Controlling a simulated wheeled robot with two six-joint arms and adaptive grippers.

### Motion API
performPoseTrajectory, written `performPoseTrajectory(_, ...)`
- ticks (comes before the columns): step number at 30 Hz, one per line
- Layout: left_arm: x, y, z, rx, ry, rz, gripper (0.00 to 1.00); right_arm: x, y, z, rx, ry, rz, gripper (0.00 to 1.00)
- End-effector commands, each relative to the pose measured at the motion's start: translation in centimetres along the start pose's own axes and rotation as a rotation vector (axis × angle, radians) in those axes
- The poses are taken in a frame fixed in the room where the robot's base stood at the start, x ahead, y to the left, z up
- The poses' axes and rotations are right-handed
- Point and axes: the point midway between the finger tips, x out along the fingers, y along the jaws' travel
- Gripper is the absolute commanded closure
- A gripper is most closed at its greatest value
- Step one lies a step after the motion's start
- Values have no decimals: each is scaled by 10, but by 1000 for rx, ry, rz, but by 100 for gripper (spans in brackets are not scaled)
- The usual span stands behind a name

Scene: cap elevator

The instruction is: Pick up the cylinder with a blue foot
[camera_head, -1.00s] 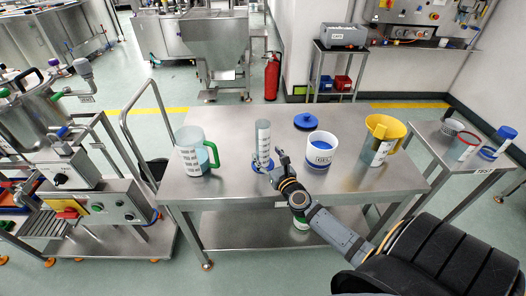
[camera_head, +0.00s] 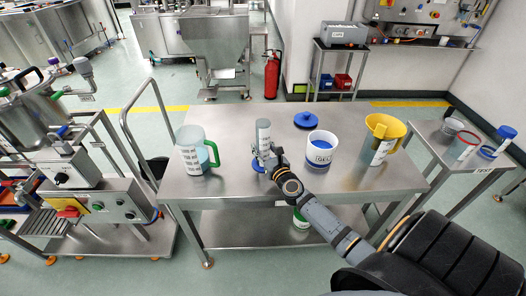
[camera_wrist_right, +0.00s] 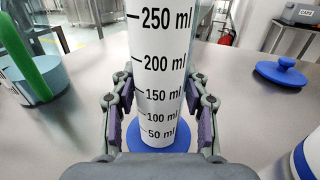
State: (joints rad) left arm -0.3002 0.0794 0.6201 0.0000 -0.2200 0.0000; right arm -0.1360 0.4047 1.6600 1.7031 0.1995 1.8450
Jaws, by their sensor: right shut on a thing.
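The cylinder with a blue foot (camera_head: 263,133) stands upright on the steel table (camera_head: 225,190). In the right wrist view the cylinder (camera_wrist_right: 160,70) shows black millilitre marks, and its blue foot (camera_wrist_right: 135,138) rests on the table top. My right gripper (camera_head: 268,157) is at the lower part of the cylinder. Its purple-padded fingers (camera_wrist_right: 160,112) are on both sides of the tube, shut on it. In the head view the gripper hides part of the cylinder's lower body and foot. My left gripper is not in view.
A jug with a green handle (camera_head: 193,152) stands left of the cylinder. A blue lid (camera_head: 307,120) lies behind. The table's front is clear.

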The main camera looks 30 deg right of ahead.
Motion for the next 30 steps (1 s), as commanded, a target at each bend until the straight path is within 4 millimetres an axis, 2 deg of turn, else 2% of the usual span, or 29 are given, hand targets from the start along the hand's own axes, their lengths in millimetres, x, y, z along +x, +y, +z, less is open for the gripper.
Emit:
performPoseTrajectory(5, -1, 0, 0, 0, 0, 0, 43, 0, 0, 2, 0, -2, 0, 93)
performPoseTrajectory(7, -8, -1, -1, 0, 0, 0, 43, 0, 0, 10, 1, -2, 0, 93)
performPoseTrajectory(15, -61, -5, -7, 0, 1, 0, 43, 0, 0, 73, 1, -2, 1, 93)
performPoseTrajectory(19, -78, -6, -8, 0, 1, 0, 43, 0, 0, 94, 0, -1, 1, 93)
performPoseTrajectory(23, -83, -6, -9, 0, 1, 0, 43, 0, 0, 102, -1, -1, 1, 93)
performPoseTrajectory(30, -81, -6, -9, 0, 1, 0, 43, 0, 0, 101, 0, -1, 0, 93)
